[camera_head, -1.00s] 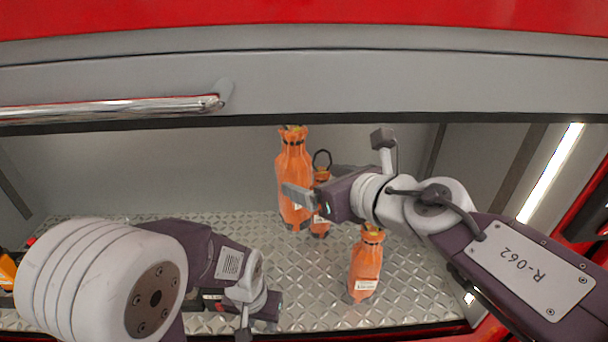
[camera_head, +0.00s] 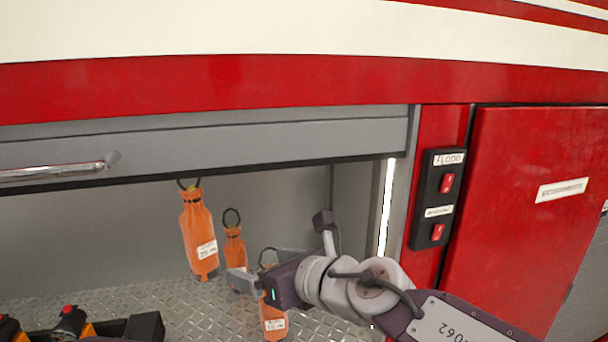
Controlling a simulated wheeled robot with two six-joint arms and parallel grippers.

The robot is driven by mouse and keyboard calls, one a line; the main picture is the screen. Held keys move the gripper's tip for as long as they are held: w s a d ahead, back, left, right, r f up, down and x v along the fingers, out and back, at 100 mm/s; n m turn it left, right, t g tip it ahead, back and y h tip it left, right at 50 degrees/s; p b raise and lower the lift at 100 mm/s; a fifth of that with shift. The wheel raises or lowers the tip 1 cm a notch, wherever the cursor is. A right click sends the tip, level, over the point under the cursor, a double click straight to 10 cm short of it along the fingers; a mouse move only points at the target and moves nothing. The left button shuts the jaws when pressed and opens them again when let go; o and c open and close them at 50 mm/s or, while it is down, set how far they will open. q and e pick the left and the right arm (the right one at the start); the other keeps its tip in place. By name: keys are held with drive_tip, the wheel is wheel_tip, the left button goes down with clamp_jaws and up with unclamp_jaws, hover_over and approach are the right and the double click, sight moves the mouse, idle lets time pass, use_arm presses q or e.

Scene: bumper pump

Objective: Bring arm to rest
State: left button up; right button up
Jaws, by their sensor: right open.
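My right gripper (camera_head: 249,276) is open and reaches in from the lower right, in front of the orange bottle-shaped items. It holds nothing that I can see. A tall orange item (camera_head: 197,235) with a black loop on top stands at the back of the compartment. A smaller orange item (camera_head: 234,250) stands to its right, its lower part partly behind my gripper. A third orange item (camera_head: 273,322) stands nearer the front, its upper part hidden by my gripper. My left gripper is not in view.
The compartment has a diamond-plate floor (camera_head: 130,305) and a grey shutter (camera_head: 300,139) above with a chrome handle (camera_head: 55,173). A black switch panel (camera_head: 437,198) and a red door (camera_head: 535,200) are at the right. Black gear with red knobs (camera_head: 70,320) is at the lower left.

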drive_tip(key=w+d+f+m+t+h, duration=0.3)
drive_tip(key=w+f+m, duration=0.35)
drive_tip(key=m, duration=0.55)
drive_tip(key=s+d+f+m+g+h, duration=0.2)
drive_tip(key=d+f+m+g+h, duration=0.1)
drive_tip(key=d+f+m, duration=0.7)
drive_tip(key=s+d+f+m+g+h, duration=0.2)
drive_tip(key=d+f+m+h, duration=0.2)
drive_tip(key=d+f+m, duration=0.5)
drive_tip(key=s+d+f+m+g, duration=0.2)
drive_tip(key=s+f+m+g, duration=0.35)
drive_tip(key=s+m, duration=0.55)
use_arm(q)
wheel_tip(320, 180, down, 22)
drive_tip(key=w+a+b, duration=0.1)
drive_tip(key=b, duration=2.1)
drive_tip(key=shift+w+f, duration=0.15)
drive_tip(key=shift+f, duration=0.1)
use_arm(e)
wheel_tip(320, 180, down, 24)
drive_tip(key=s+m+g, duration=0.1)
drive_tip(key=s+m, duration=0.1)
drive_tip(key=shift+s+a+y, duration=0.2)
drive_tip(key=shift+a+y, duration=0.05)
drive_tip(key=shift+y, duration=0.15)
